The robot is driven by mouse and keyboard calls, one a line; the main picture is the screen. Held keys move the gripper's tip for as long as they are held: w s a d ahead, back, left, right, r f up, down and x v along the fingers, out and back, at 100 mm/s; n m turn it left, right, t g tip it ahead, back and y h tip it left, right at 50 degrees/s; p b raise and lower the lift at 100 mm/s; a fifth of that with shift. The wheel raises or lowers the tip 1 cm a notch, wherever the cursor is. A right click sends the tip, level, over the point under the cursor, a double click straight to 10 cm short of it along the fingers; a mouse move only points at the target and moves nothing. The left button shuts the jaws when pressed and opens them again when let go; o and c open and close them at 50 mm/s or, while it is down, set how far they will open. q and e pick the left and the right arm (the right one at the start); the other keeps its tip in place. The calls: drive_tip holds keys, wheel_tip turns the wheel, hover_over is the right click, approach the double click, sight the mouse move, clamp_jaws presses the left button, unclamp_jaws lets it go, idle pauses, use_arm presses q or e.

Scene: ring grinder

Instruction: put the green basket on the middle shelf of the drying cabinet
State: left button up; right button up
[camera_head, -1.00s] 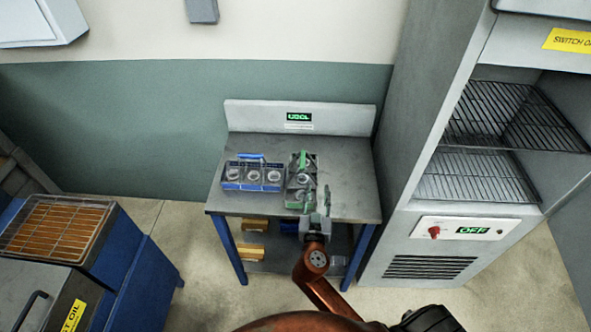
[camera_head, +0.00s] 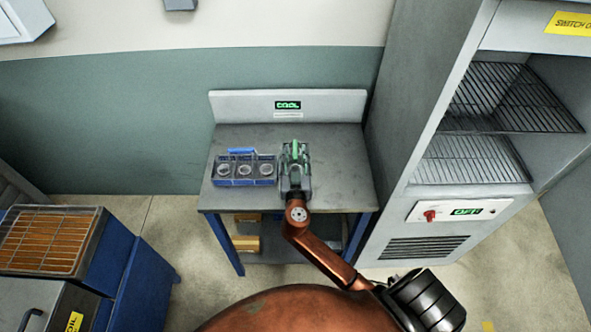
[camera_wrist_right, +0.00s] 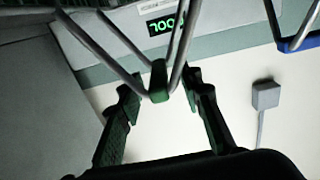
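The green basket (camera_head: 295,150) stands on the grey table, right of the blue basket, partly hidden by my right gripper (camera_head: 295,178). Its green handle grip (camera_wrist_right: 158,82) and wire bail show in the right wrist view. There the two fingers of my right gripper (camera_wrist_right: 160,88) stand apart, one on each side of the grip, with gaps visible. The drying cabinet (camera_head: 422,110) is open at the right. It shows an upper wire shelf (camera_head: 505,100) and a lower wire shelf (camera_head: 468,160), both bare. My left gripper is out of view.
The blue basket (camera_head: 244,172) holds several rings close to the left. The cabinet panel reads "OFF" (camera_head: 466,211). A blue machine with a wire-topped tray (camera_head: 50,240) stands at the left.

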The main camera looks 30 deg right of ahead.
drive_tip(key=shift+w+d, duration=0.35)
drive_tip(key=shift+w, duration=0.15)
drive_tip(key=c, duration=0.4)
clamp_jaws()
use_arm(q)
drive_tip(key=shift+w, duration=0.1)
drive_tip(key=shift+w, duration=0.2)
use_arm(e)
drive_tip(key=shift+r, duration=0.1)
